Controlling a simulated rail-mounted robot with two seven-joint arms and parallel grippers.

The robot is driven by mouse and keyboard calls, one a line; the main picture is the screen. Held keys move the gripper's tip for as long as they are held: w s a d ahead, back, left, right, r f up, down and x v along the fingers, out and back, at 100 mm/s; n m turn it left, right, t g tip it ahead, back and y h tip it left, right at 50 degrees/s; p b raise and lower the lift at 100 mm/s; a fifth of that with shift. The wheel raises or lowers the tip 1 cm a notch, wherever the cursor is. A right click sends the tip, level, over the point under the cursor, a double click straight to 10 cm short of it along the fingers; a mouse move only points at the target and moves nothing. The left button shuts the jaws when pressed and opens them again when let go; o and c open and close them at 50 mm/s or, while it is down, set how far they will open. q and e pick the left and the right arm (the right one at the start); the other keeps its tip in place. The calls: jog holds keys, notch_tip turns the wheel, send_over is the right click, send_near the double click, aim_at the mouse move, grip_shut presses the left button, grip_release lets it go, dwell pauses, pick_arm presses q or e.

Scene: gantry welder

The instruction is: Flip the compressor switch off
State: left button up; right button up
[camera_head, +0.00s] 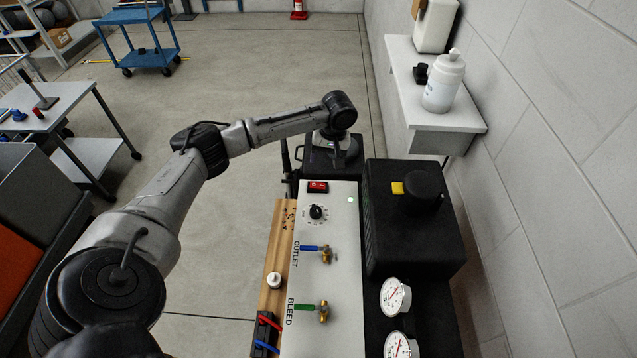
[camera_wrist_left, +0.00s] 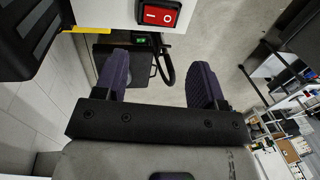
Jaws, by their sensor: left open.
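The compressor switch is a red rocker (camera_head: 318,187) with white marks, in a black frame at the far end of the pale control panel (camera_head: 340,235). The rocker also shows at the top of the left wrist view (camera_wrist_left: 158,14), with its line and circle marks. I cannot tell which side is pressed in. My left arm reaches over from the left, and its wrist is beyond the panel's far end. My left gripper (camera_wrist_left: 160,82) is open, with two dark, empty fingers apart, short of the switch and not touching it. The fingertips are not clear in the head view. My right gripper is not in view.
The panel also holds a black knob (camera_head: 316,212), a blue outlet valve (camera_head: 324,254) and a green bleed valve (camera_head: 322,308). A black housing (camera_head: 410,240) and gauges (camera_head: 395,297) stand to the right. A wall shelf (camera_head: 440,105) holds bottles. Open floor lies left.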

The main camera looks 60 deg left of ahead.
aim_at(318, 186)
pick_arm(q)
jog(key=f, duration=0.4)
jog(key=s+f+b, duration=0.1)
jog(key=f, duration=0.2)
jog(key=a+f+b, duration=0.1)
jog(key=f, duration=0.3)
jog(key=shift+s+f, duration=0.3)
jog(key=shift+s, duration=0.1)
